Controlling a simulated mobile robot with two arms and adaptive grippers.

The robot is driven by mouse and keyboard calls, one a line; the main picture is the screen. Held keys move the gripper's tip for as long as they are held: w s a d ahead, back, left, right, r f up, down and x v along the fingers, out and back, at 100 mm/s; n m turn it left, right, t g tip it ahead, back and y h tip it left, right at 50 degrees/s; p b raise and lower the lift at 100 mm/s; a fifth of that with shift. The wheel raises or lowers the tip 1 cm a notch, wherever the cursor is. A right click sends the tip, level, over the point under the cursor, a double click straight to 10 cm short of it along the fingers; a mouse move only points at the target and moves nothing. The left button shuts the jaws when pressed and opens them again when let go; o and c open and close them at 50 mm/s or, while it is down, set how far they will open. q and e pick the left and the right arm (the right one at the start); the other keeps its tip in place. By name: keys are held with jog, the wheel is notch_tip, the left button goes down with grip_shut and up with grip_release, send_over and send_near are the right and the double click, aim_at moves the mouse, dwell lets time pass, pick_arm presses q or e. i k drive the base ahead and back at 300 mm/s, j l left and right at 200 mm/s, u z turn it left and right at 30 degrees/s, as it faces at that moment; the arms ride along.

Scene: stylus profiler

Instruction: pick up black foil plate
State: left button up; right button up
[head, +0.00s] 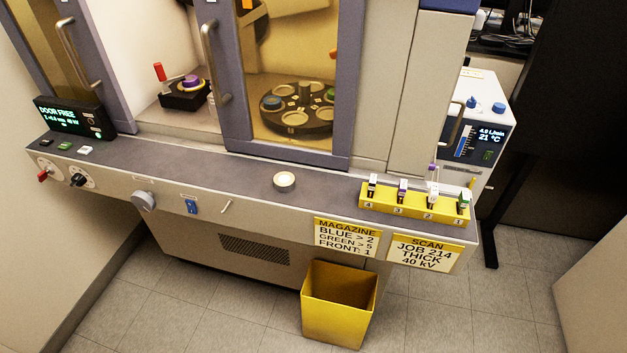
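A yellow rack (415,209) with positions numbered 4 to 1 from left to right stands on the right end of the grey ledge. It holds small upright pieces with white and dark parts: one at position 4 (372,186), one with a purplish part at position 3 (402,191), one at position 2 (432,195), and one with green at position 1 (463,202). Neither of my grippers is in view.
A round cream-topped disc (284,181) lies mid-ledge. A yellow bin (339,318) stands on the floor below. Behind a glass door with a handle (215,62) is a dark carousel (297,118). The left opening shows a black fixture (184,98) with a purple ring.

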aim_at(374, 176)
jog(key=l+u, duration=1.15)
jog(key=k+l+u, duration=0.1)
jog(key=l+u, duration=0.25)
